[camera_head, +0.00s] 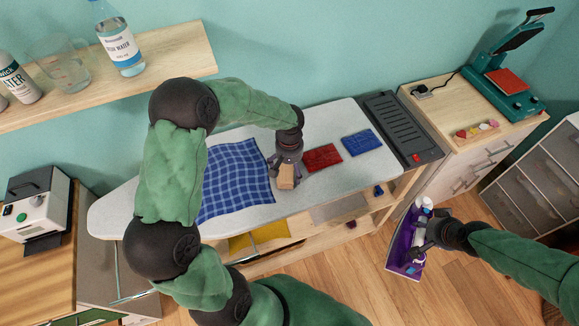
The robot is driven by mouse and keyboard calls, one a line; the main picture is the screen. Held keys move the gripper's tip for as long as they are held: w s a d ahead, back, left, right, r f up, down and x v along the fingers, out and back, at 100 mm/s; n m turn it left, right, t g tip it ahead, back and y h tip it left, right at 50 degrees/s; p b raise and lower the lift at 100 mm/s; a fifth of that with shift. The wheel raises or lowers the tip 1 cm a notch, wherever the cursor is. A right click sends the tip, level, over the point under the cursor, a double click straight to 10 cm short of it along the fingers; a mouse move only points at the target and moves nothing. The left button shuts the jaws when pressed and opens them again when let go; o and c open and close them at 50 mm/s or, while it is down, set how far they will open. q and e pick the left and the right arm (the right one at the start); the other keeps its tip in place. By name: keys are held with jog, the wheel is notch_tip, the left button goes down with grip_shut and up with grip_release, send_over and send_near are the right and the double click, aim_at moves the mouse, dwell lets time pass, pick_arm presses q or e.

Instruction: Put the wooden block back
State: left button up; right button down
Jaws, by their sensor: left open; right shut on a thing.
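The small light wooden block (287,176) is on the grey-white ironing board (250,215), beside the right edge of the blue checked cloth (232,178). My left gripper (284,164) points down right at the block, with its fingers open about it. Whether the fingers touch the block is too small to tell. My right gripper (424,247) is shut on the purple caddy (396,262), which has white bottles in it, at the lower right. The gripper hides part of the caddy.
A red folded cloth (322,157) and a blue folded cloth (362,142) lie right of the block. A dark slotted rest (400,128) is at the board's right end. A shelf (165,57) with bottles hangs upper left. A green heat press (508,92) stands at the right.

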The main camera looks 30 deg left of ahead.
pick_arm(q)
jog(key=shift+r, duration=0.1)
pick_arm(e)
jog(key=shift+w+r, duration=0.15)
jog(key=shift+r, duration=0.05)
pick_arm(q)
jog(key=shift+r, duration=0.2)
pick_arm(e)
jog(key=shift+r, duration=0.15)
pick_arm(q)
notch_tip(320, 180, up, 12)
jog(key=p, duration=0.2)
jog(key=shift+p, duration=0.35)
pick_arm(e)
notch_tip(320, 180, up, 2)
jog(key=shift+r, duration=0.1)
pick_arm(q)
jog(key=shift+f, duration=0.15)
